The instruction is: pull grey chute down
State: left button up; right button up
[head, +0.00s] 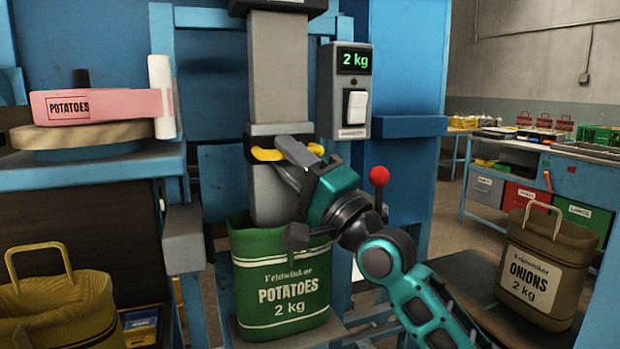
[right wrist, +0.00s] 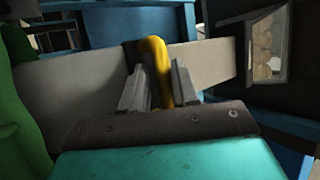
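The grey chute (head: 272,195) hangs from the upper grey column and its lower end goes into the mouth of the green potato sack (head: 283,285). A dark collar with yellow handles (head: 265,154) rings the chute's top. My right gripper (head: 295,152) is at the collar's front right. In the right wrist view, a yellow handle (right wrist: 156,70) stands between the fingers of the right gripper (right wrist: 160,88), with both fingers close against it. The grey chute (right wrist: 85,90) lies behind them. My left gripper is not in view.
A scale box reading 2 kg (head: 342,90) hangs right of the column. A red knob (head: 379,175) is close to my right arm. An onion sack (head: 545,265) stands at right, a yellowish sack (head: 55,300) at lower left. A pink potato-labelled roll (head: 105,105) lies at left.

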pick_arm(q)
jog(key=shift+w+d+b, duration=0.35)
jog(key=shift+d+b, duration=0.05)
jog(key=shift+b, duration=0.25)
pick_arm(e)
jog(key=v, duration=1.2)
jog(key=shift+s+d+f, duration=0.15)
jog(key=shift+f, duration=0.05)
jog(key=s+d+f+n+h+p, duration=0.15)
jog(key=f+h, duration=0.35)
jog(key=f, duration=0.5)
jog(key=d+f+n+h+p, duration=0.1)
jog(key=d+f+h+p, duration=0.2)
jog(key=f, duration=0.8)
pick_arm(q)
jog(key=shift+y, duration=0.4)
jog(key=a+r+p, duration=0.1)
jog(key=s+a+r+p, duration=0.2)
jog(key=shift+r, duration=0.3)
pick_arm(e)
jog(key=s+d+f+n+g+h, duration=0.2)
jog(key=s+f+n+g+h, duration=0.1)
jog(key=s+f, duration=0.5)
jog(key=s+d+f+n+g+h, duration=0.3)
jog(key=s+f+h, duration=0.1)
jog(key=s+f, duration=0.4)
notch_tip(320, 180, down, 2)
jog(key=shift+s+d+f, duration=0.15)
jog(key=shift+s+d, duration=0.1)
jog(key=shift+d, duration=0.1)
